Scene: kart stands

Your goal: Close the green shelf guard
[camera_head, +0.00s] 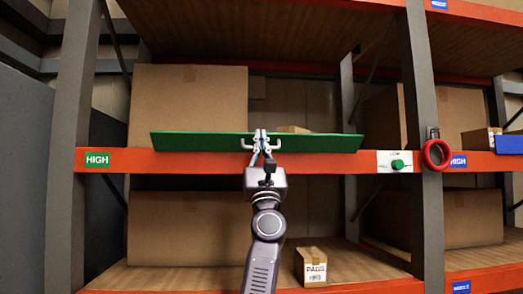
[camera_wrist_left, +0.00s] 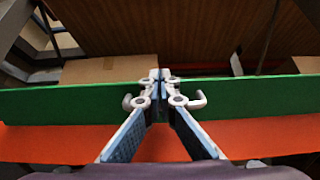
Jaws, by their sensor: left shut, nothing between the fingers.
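The green shelf guard (camera_head: 205,143) is a long flat green bar standing along the top of the orange shelf beam (camera_head: 220,160), in front of cardboard boxes. It also runs across the left wrist view (camera_wrist_left: 60,105) from side to side. My left gripper (camera_head: 261,134) is shut and empty at the middle of the guard. In the left wrist view its fingertips (camera_wrist_left: 160,76) meet at the guard's upper edge and cover part of it. I cannot tell whether they touch it. My right gripper is not in view.
A large cardboard box (camera_head: 190,100) stands behind the guard at the left. A green knob (camera_head: 397,164) sits on a white plate at the beam's right. A red ring (camera_head: 435,154) hangs on the grey post (camera_head: 424,220). A small box (camera_head: 312,266) is on the lower shelf.

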